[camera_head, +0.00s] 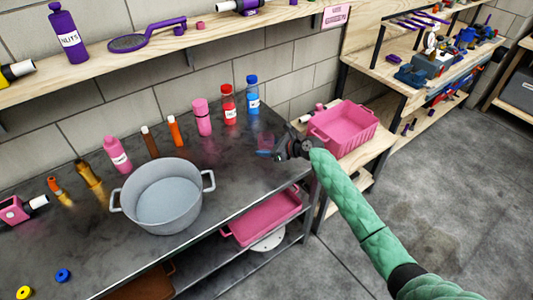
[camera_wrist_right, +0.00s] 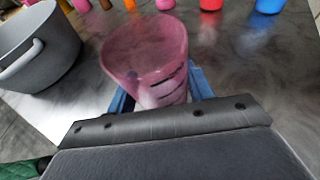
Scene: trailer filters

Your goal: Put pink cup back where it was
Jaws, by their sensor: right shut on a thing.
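The pink cup (camera_wrist_right: 148,50) is see-through, with dark marks on its side, and stands in front of the palm in the right wrist view. My right gripper (camera_wrist_right: 160,98) is shut on it, with its blue fingers at the cup's lower part. In the head view the cup (camera_head: 267,139) is small and partly hidden by my right gripper (camera_head: 266,152), over the right end of the dark metal table (camera_head: 235,178). I cannot tell whether its base touches the table. My left gripper is not in view.
A grey pot (camera_head: 165,199) stands left of my gripper. Several bottles, including a red one (camera_head: 228,105) and a blue one (camera_head: 252,97), line the back. A pink basket (camera_head: 345,127) stands on a wooden surface to the right. The tabletop between pot and gripper is clear.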

